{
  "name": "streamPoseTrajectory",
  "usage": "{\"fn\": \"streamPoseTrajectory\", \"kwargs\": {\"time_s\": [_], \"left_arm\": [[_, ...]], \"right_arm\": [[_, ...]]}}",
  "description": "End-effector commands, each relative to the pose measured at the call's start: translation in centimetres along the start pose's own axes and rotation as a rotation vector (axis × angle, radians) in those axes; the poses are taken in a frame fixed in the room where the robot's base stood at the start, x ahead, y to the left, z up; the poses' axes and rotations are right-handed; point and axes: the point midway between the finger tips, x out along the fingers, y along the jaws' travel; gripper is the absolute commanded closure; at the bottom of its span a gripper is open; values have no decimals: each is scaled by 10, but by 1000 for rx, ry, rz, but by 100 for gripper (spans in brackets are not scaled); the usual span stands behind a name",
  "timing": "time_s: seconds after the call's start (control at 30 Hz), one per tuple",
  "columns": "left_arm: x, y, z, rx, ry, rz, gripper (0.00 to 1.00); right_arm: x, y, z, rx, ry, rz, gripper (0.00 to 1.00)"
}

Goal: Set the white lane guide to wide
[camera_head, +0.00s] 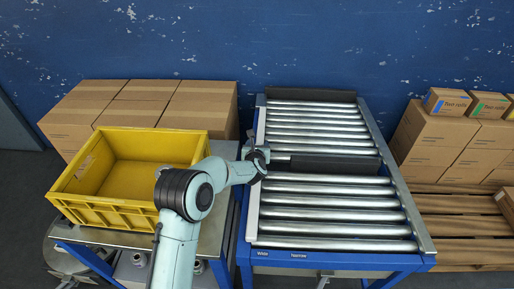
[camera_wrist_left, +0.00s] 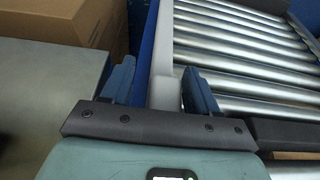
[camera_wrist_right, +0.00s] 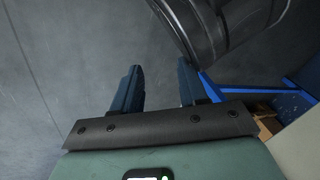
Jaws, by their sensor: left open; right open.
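I cannot clearly tell a separate white lane guide from this side rail. My left gripper (camera_head: 262,158) is at the rail, about halfway along the conveyor. In the left wrist view its open fingers (camera_wrist_left: 155,85) stand on either side of the pale rail (camera_wrist_left: 166,92), with no clear grip on it. My right gripper (camera_wrist_right: 160,88) is open and empty over the grey floor; it is outside the head view.
A dark bar (camera_head: 335,164) crosses the rollers just right of my left gripper; another (camera_head: 311,95) lies at the far end. A yellow crate (camera_head: 110,211) stands on the side table at left. Cardboard boxes (camera_head: 435,139) sit on pallets at right. A dark cylindrical object (camera_wrist_right: 225,30) is near my right gripper.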

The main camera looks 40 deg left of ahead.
Motion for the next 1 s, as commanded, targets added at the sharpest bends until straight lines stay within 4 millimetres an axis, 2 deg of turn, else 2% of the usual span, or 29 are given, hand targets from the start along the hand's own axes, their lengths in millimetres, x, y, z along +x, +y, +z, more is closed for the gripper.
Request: {"fn": "streamPoseTrajectory", "kwargs": {"time_s": [0.17,0.5,0.7,0.83,1.0], "left_arm": [[-16,-1,1,0,0,-1,40],[-88,0,2,1,-1,-2,40],[-121,1,1,-1,-1,1,40],[-131,1,1,-1,-2,2,40],[-134,1,0,0,0,2,40]], "right_arm": [[-3,-3,-3,-3,11,-5,57],[-16,-16,-19,-16,62,-29,57],[-20,-21,-23,-20,77,-36,57],[-22,-21,-22,-21,73,-37,57],[-22,-22,-21,-21,71,-38,57]]}}
